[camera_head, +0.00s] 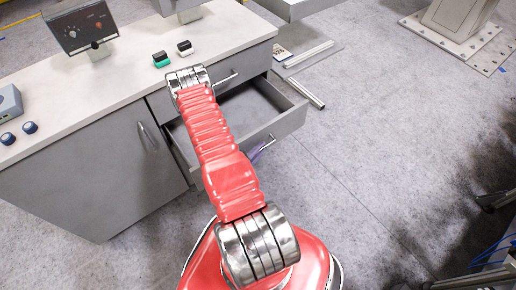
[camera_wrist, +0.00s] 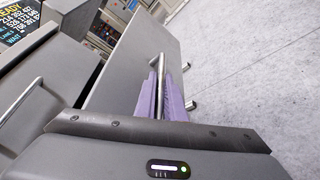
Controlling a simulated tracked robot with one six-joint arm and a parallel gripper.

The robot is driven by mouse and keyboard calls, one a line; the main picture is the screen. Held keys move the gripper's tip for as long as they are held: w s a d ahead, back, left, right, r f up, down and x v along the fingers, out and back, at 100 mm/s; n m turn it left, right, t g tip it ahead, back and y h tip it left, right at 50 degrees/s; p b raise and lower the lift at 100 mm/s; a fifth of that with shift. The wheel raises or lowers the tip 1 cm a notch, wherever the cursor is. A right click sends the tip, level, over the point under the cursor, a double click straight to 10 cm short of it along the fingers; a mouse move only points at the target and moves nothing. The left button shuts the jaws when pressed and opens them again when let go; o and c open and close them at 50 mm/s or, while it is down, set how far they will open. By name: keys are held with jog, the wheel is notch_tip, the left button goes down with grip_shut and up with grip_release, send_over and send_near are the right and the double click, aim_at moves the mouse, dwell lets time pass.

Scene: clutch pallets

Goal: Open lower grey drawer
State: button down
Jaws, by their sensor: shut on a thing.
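The lower grey drawer (camera_head: 281,124) is pulled out from the grey cabinet under the worktop, and its inside shows as empty where my arm does not cover it. Its front panel also shows in the wrist view (camera_wrist: 118,75). My gripper (camera_wrist: 161,98) has purple fingers on both sides of the metal bar handle (camera_wrist: 160,66) and is shut on it.
The upper drawer (camera_head: 245,68) above is shut, with its own bar handle. A cabinet door (camera_head: 95,160) is to the left. The worktop (camera_head: 120,85) holds a control box and small green and black items.

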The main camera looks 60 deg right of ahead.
jog(key=shift+s+a, duration=0.25)
jog(key=shift+s, duration=0.25)
jog(key=shift+s+a, duration=0.25)
jog(key=shift+s, duration=0.25)
jog(key=c, duration=2.1)
grip_release()
jog(key=shift+a, duration=0.15)
jog(key=v, duration=1.3)
jog(key=shift+a, duration=0.25)
